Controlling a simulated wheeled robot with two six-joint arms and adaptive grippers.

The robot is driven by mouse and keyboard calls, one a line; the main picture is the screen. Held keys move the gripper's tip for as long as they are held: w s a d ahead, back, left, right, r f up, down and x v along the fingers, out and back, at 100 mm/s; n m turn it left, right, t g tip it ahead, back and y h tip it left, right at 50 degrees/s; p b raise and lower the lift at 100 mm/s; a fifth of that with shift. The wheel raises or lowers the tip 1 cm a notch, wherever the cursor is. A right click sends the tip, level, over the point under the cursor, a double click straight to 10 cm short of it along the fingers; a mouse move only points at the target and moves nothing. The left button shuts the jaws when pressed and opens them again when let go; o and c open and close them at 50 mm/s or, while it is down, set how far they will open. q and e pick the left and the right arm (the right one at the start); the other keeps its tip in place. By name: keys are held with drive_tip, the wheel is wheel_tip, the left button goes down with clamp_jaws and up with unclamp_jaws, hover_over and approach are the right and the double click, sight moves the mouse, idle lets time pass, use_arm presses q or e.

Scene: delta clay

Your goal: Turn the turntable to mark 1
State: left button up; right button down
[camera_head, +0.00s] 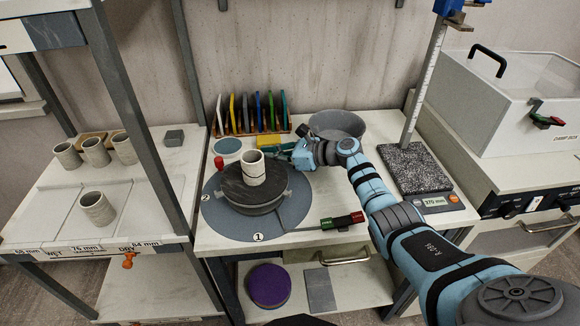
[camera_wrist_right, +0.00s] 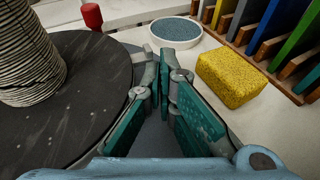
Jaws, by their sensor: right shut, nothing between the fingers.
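The turntable (camera_head: 240,191) is a dark grey disc with small lugs at its sides, standing on a blue-grey round base plate (camera_head: 222,222). The plate carries mark 1 (camera_head: 258,237) at the front and mark 2 (camera_head: 206,198) at the left. A pale ribbed clay cup (camera_head: 253,172) stands upright on the turntable; part of it shows in the right wrist view (camera_wrist_right: 28,60). My right gripper (camera_head: 287,152) is shut and empty, just behind and right of the turntable. In the wrist view its teal fingers (camera_wrist_right: 163,75) are beside the disc's edge, with no clear contact. My left gripper is out of view.
A yellow sponge (camera_wrist_right: 232,78), a round dish (camera_wrist_right: 175,31) and a rack of coloured tools (camera_head: 250,117) are close to the right gripper. A red knobbed item (camera_head: 219,162) stands behind left.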

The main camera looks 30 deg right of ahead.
drive_tip(key=shift+w+a, duration=0.3)
drive_tip(key=shift+a, duration=0.1)
idle(0.5)
